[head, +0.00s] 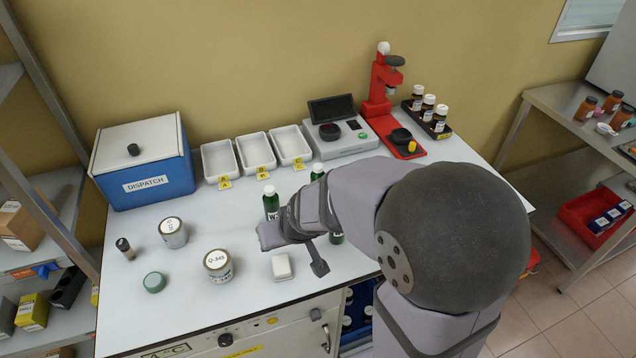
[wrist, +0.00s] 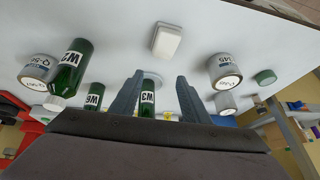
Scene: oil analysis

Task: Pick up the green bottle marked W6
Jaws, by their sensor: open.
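Three green bottles with white labels show. In the head view one green bottle (head: 271,206) stands upright just behind my gripper (head: 293,250), another (head: 317,173) is further back, and a third (head: 336,238) is mostly hidden by my arm. In the wrist view one bottle (wrist: 147,108) shows between the open fingers of my gripper (wrist: 157,92), beyond the tips. A second bottle (wrist: 94,97) is left of the fingers, and its label seems to read W6, though blurred. A third bottle (wrist: 70,68) is nearer, further left. My gripper is empty.
A white box (head: 282,266) lies in front of my gripper. A can marked Q-345 (head: 218,265), another can (head: 173,232) and a green lid (head: 155,282) stand left. White trays (head: 256,153) and a scale (head: 340,138) line the back.

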